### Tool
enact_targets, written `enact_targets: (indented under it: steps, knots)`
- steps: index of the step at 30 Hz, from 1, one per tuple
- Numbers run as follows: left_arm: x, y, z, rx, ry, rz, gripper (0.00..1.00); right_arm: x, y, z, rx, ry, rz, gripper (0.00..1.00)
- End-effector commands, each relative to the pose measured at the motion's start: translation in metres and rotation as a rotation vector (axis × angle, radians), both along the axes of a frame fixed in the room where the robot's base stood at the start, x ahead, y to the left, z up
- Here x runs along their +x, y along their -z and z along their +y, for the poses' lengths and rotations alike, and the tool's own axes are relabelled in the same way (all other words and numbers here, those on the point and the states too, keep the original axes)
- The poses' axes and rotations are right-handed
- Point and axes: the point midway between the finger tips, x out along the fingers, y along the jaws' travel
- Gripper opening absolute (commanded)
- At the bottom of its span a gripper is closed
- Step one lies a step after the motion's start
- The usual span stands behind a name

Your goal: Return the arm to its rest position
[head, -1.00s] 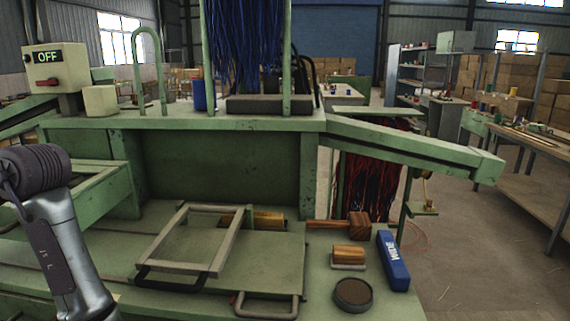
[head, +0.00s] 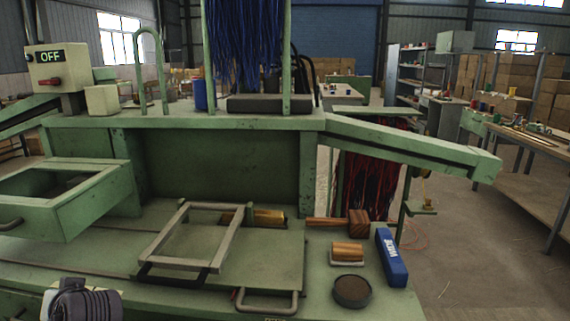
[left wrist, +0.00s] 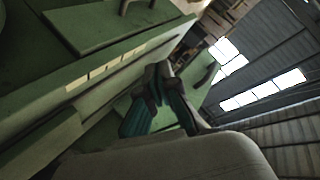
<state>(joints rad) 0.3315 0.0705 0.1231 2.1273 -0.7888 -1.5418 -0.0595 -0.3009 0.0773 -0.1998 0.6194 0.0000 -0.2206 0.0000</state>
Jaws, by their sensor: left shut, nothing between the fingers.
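My left arm (head: 84,303) shows at the bottom left edge of the head view, low in front of the green machine. Its gripper is outside that view. In the left wrist view my left gripper (left wrist: 158,98) shows dark fingers with teal parts. It is shut and empty, beside the green machine side (left wrist: 105,60), with no clear contact visible. My right arm and gripper are not in view.
The green bench (head: 70,250) carries a metal frame (head: 219,240), a mallet (head: 357,223), a brush (head: 348,253), a round tin (head: 352,291) and a blue box (head: 391,258). An open drawer (head: 62,200) juts out at left. A switch box reading OFF (head: 58,67) stands above.

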Motion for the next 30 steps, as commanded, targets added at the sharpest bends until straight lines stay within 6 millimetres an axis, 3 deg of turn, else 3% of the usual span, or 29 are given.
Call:
enact_targets:
  steps: [1,3,6,9,15,26,30]
  knots:
    - [-0.011,0.038,-0.019,-0.037,0.077,0.064,0.0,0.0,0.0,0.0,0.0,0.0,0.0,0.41]
    - [-0.027,0.082,-0.046,-0.102,0.181,0.135,0.0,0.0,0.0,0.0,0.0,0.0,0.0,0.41]
    - [-0.059,0.137,-0.087,-0.208,0.315,0.24,0.0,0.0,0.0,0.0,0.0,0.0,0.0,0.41]
    - [-0.095,0.176,-0.123,-0.313,0.418,0.327,0.0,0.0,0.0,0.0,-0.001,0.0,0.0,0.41]
    - [-0.153,0.218,-0.173,-0.476,0.541,0.448,0.0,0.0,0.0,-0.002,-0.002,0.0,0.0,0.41]
    - [-0.24,0.246,-0.234,-0.706,0.667,0.595,0.0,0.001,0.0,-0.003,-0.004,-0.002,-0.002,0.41]
    - [-0.226,0.281,-0.234,-0.702,0.659,0.606,0.0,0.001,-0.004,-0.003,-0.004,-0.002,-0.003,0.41]
